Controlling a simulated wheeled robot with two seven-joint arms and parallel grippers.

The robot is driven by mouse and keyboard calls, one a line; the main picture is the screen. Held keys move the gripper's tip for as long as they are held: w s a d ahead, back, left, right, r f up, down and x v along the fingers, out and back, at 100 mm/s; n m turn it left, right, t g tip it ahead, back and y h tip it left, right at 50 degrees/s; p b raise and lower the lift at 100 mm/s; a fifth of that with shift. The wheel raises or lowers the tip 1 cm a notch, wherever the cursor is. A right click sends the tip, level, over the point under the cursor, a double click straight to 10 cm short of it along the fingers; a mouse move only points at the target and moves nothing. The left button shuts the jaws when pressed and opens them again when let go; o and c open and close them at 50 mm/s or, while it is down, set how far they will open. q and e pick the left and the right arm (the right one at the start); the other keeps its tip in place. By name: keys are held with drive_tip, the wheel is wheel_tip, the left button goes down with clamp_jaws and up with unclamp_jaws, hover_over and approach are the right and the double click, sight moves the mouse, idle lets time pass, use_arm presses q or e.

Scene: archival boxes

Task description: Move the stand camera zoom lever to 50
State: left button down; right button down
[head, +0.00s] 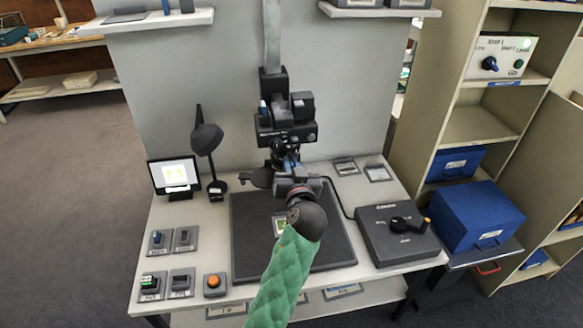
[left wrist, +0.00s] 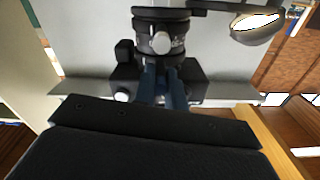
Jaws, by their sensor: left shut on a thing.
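The stand camera (head: 286,125) is a black unit on a grey column above a dark baseboard (head: 247,225). My left gripper (head: 289,163) reaches up from the front to the underside of the camera, at its lens. In the left wrist view the dark blue fingers (left wrist: 164,88) are close together against the lens barrel (left wrist: 160,40), shut on a small part there. That part, which I take to be the zoom lever, is hidden between the fingers. I cannot read any zoom scale or number. My right gripper is not in view.
A desk lamp (head: 206,140) and small lit screen (head: 174,175) stand left of the baseboard. Switch boxes (head: 181,282) and an orange button (head: 213,282) sit at front left. A dark box with a lever (head: 393,238) is at right, beside shelves with blue boxes (head: 478,217).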

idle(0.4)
use_arm(q)
drive_tip(key=c, duration=1.5)
unclamp_jaws()
drive_tip(key=shift+o, duration=0.2)
